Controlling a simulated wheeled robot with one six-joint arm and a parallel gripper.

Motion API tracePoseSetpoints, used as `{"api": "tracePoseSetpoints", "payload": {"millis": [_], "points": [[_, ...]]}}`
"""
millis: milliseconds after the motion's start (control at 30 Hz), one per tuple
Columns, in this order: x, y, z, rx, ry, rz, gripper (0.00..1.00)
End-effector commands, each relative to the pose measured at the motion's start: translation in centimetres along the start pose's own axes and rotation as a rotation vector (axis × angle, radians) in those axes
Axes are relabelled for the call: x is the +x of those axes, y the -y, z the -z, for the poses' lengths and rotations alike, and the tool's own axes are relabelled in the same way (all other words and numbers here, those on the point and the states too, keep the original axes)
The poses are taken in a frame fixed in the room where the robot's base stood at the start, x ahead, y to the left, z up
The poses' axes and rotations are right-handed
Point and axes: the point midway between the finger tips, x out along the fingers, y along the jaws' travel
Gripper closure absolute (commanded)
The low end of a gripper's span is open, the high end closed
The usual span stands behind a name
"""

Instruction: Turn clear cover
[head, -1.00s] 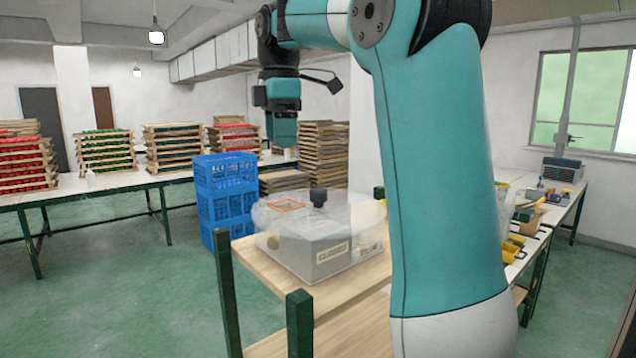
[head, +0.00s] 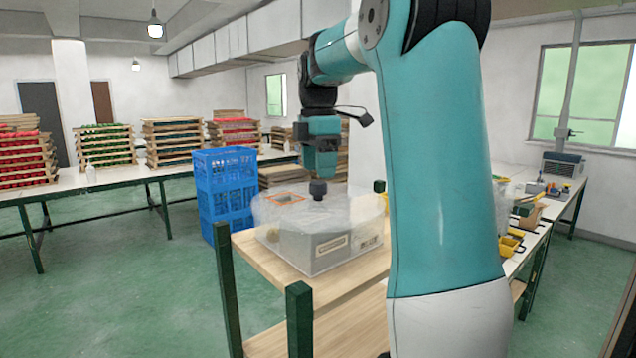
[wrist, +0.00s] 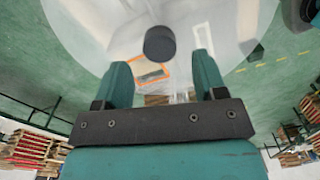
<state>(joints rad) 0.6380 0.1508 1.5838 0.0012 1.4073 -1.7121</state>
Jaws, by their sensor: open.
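The clear cover (head: 350,203) is a round, see-through disc with a dark knob (head: 318,189) standing at its middle. It sits over a grey box-like machine (head: 345,246) on a wooden-topped stand. An orange-outlined opening (head: 284,199) shows on the left part of the cover. My gripper (head: 320,176) is above the knob and points down. In the wrist view my gripper (wrist: 164,80) is open, with its two fingers apart and nothing between them. The knob (wrist: 159,44) lies just beyond the fingertips, and the orange-outlined opening (wrist: 150,74) shows between the fingers.
Blue stacked crates (head: 226,190) stand on the floor left of the stand (head: 262,258). A long table (head: 110,183) with stacked wooden trays (head: 105,150) runs behind. A side bench (head: 535,225) with yellow bins is at the right.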

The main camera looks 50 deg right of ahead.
Motion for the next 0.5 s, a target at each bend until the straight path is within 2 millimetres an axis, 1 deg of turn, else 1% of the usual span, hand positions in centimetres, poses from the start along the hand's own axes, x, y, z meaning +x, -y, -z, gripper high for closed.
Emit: {"api": "tracePoseSetpoints", "payload": {"millis": [33,100,200,333,500], "points": [[0.9,0.1,0.0,0.0,-0.001,0.004,0.35],[1.9,0.1,0.0,0.0,0.0,0.003,0.35],[3.1,0.0,0.0,0.0,0.0,0.002,0.35],[3.8,0.0,0.0,0.0,0.0,0.0,0.35],[4.0,0.0,0.0,0.0,0.0,0.0,0.35]]}}
